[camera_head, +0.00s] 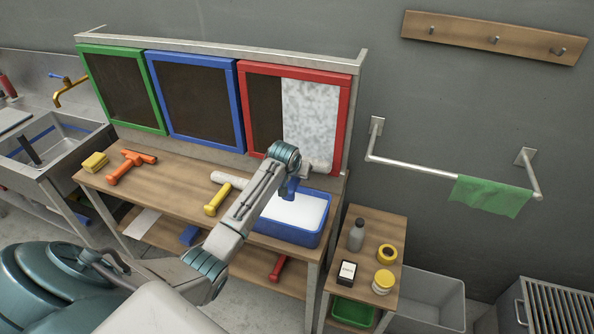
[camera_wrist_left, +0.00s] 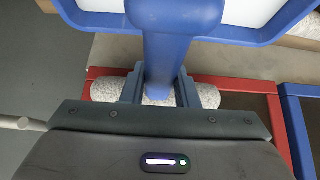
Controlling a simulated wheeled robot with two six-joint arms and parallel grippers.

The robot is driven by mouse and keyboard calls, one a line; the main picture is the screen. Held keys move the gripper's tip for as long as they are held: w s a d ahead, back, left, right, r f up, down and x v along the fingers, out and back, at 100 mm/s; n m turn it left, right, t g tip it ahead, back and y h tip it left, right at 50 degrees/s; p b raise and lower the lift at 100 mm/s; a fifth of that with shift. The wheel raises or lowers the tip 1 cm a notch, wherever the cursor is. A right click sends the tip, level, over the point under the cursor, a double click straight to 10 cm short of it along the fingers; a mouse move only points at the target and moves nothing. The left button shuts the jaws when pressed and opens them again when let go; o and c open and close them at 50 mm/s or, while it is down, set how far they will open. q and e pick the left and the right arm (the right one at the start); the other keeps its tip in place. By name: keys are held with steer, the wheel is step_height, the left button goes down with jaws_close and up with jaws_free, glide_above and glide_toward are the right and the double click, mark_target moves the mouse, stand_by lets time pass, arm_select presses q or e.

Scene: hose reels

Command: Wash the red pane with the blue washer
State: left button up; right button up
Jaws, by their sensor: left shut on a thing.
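The red pane (camera_head: 265,108) stands upright at the right end of the rack. Its left part is dark; a white cloudy film (camera_head: 310,110) covers its right part. My left gripper (camera_head: 298,174) is low in front of this pane, shut on the blue washer's handle (camera_head: 290,189). In the left wrist view the blue handle (camera_wrist_left: 158,60) lies between the jaws, and the speckled sleeve (camera_wrist_left: 105,90) shows beside them near the red frame (camera_wrist_left: 232,88). The blue tub (camera_head: 318,236) of white liquid is below; its rim tops the wrist view (camera_wrist_left: 235,35). My right gripper is not in view.
Blue (camera_head: 196,100) and green (camera_head: 122,90) panes stand to the left. A yellow-handled washer (camera_head: 216,202), an orange tool (camera_head: 131,165) and a yellow sponge (camera_head: 95,162) lie on the bench. A side table (camera_head: 378,225) with small items stands right, below a towel rail (camera_head: 420,165).

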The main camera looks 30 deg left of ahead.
mark_target(291, 184)
arm_select(q)
steer(key=shift+f, duration=0.1)
steer(key=shift+s+p, duration=0.2)
steer(key=shift+p, duration=0.25)
steer(key=shift+s+d+p, duration=0.25)
steer(key=shift+s+p, duration=0.55)
steer(key=shift+p, duration=0.15)
steer(key=s, duration=0.2)
steer(key=shift+s+d, duration=0.3)
steer(key=shift+s, duration=0.05)
steer(key=shift+s+d, duration=0.25)
steer(key=shift+s, duration=0.8)
